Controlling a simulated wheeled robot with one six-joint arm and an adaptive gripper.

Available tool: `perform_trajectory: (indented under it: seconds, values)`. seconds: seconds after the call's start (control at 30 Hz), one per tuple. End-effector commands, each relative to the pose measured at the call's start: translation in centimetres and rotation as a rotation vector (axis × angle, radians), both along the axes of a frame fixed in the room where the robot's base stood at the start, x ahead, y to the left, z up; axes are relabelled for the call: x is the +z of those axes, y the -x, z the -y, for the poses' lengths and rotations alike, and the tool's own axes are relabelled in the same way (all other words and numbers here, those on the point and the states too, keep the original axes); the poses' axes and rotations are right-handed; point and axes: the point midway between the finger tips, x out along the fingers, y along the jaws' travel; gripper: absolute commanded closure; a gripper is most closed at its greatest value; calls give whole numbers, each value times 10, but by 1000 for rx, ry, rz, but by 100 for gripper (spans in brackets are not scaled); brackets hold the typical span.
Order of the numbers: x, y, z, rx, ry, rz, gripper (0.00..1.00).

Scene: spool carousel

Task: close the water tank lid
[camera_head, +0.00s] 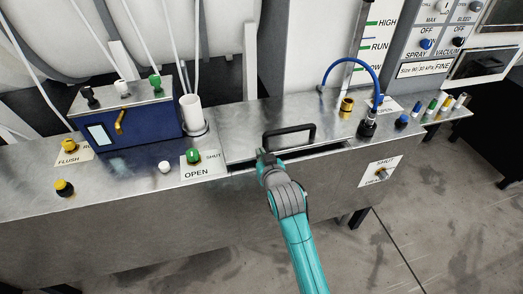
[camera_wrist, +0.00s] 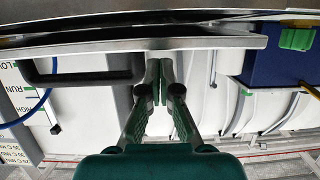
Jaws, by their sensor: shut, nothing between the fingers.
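The water tank lid (camera_head: 240,145) is a flat metal plate with a black bar handle (camera_head: 289,137). In the head view it is slightly raised, with a dark gap under its front edge to the right of my gripper. My gripper (camera_head: 262,156) is shut and empty at the front edge of the lid, just left of and below the handle. In the wrist view the picture is upside down; the lid (camera_wrist: 205,42) is a long pale edge across the top, and my fingertips (camera_wrist: 158,65) are close to it. I cannot tell whether they touch. The handle (camera_wrist: 75,76) is left.
A blue box (camera_head: 125,120) with levers and a white cup (camera_head: 192,114) stand left of the lid. A brass fitting (camera_head: 346,107) and a blue hose (camera_head: 366,66) are at its right. A green knob (camera_head: 193,156) sits by its left edge. The floor in front is clear.

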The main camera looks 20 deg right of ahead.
Motion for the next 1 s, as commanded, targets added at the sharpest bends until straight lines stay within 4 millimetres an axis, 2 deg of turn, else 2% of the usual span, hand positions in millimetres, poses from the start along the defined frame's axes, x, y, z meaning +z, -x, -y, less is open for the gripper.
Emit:
perform_trajectory:
  seconds: [0.37, 0.6, 1.0]
  values:
    - [-3, 0, 0, 0, 0, -1, 100]
    - [-34, 3, 0, 0, -1, -3, 100]
    - [-34, 2, 0, 0, -1, -4, 100]
